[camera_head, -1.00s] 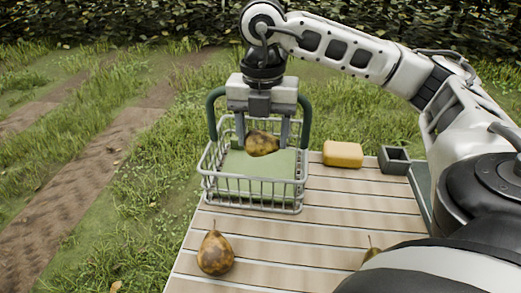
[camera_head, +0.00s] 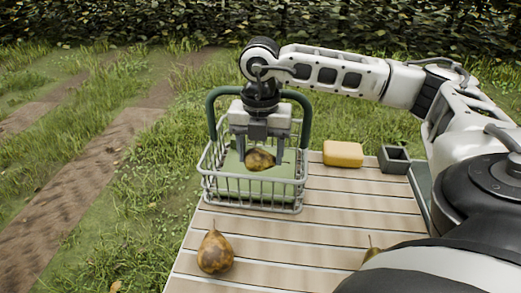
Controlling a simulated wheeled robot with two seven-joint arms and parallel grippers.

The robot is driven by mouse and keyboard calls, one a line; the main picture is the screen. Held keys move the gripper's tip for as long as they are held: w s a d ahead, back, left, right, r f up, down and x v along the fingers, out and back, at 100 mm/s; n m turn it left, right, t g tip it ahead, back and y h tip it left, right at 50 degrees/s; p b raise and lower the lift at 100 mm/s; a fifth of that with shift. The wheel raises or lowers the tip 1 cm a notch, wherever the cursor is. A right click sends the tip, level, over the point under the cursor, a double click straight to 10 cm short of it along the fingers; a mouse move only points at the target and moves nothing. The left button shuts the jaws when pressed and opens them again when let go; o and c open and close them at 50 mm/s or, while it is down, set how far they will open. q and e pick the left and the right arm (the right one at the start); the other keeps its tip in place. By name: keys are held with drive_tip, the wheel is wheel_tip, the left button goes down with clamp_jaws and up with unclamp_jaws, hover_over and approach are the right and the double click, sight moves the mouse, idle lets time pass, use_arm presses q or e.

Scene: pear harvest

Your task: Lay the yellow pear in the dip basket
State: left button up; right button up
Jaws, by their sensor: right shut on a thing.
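The yellow pear (camera_head: 260,159), mottled with brown, is held by my right gripper (camera_head: 260,163), whose two fingers point down on either side of it. The dip basket (camera_head: 252,203) is a grey wire basket with a green upright handle and a green inside floor (camera_head: 229,166). The pear and the fingertips are inside the basket, low over the floor. I cannot tell whether the pear touches the floor. My left gripper is not in view.
A brown-mottled pear (camera_head: 215,254) stands on the slatted table (camera_head: 310,235) in front of the basket. Another pear (camera_head: 372,247) is partly hidden by my arm. A yellow block (camera_head: 343,154) and a dark grey open box (camera_head: 394,159) sit right of the basket.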

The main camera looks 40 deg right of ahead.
sight(260, 151)
drive_tip(key=shift+f+b, duration=0.3)
drive_tip(key=shift+f, duration=0.15)
drive_tip(key=o, duration=1.1)
drive_tip(key=shift+c, duration=0.2)
drive_tip(key=shift+o, duration=0.2)
drive_tip(key=shift+s+a+f, duration=0.1)
wheel_tip(260, 151, up, 14)
drive_tip(key=p, duration=0.1)
drive_tip(key=shift+f+p, duration=0.2)
drive_tip(key=shift+p, duration=0.15)
